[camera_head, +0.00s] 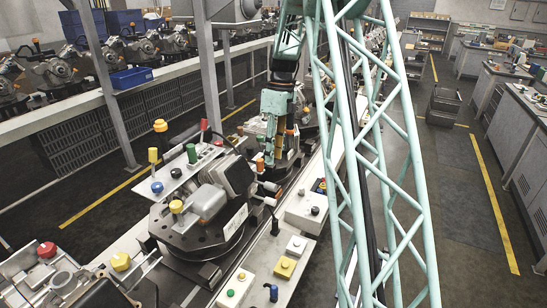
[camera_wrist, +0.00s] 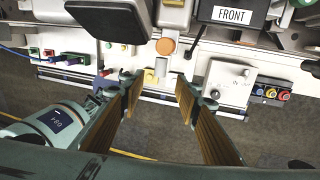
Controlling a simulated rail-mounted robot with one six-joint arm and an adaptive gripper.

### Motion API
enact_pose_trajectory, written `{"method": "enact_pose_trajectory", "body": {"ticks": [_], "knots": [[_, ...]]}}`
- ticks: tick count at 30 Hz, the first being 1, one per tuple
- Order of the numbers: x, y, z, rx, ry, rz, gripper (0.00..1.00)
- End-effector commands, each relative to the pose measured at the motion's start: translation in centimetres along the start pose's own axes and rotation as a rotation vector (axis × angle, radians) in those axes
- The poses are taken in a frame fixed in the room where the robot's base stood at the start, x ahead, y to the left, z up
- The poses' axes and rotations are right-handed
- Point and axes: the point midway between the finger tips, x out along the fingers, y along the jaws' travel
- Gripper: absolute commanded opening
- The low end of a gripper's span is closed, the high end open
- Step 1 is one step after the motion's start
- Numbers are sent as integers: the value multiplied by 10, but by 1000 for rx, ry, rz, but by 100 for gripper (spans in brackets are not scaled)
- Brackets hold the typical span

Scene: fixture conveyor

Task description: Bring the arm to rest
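My gripper (camera_wrist: 157,84) is in the wrist view, with two tan-padded fingers standing wide apart. Nothing is held between them. Beyond the fingertips is the front edge of a fixture station with an orange round cap (camera_wrist: 165,46) and a small yellow block (camera_wrist: 150,77). In the head view my teal arm hangs over the conveyor line, beside a machine fixture (camera_head: 205,205).
A white control box with a knob (camera_wrist: 215,86) is close to the right finger. A plate with coloured knobs (camera_head: 178,172) stands left of the arm. A blue bin (camera_head: 131,78) is on the left bench. The floor aisle (camera_head: 455,200) on the right is open.

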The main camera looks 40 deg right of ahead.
Motion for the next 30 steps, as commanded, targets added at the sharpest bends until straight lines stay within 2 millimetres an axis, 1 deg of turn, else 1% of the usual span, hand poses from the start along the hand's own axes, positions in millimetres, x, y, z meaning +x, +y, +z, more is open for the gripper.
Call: {"method": "enact_pose_trajectory", "body": {"ticks": [16,19,23,26,30], "knots": [[0,0,0,0,0,0,30],[-2,4,1,-16,-1,-4,30],[-7,14,1,-61,-2,-12,30],[-15,26,2,-115,-4,-23,30],[-26,46,1,-210,-6,-40,30]]}}
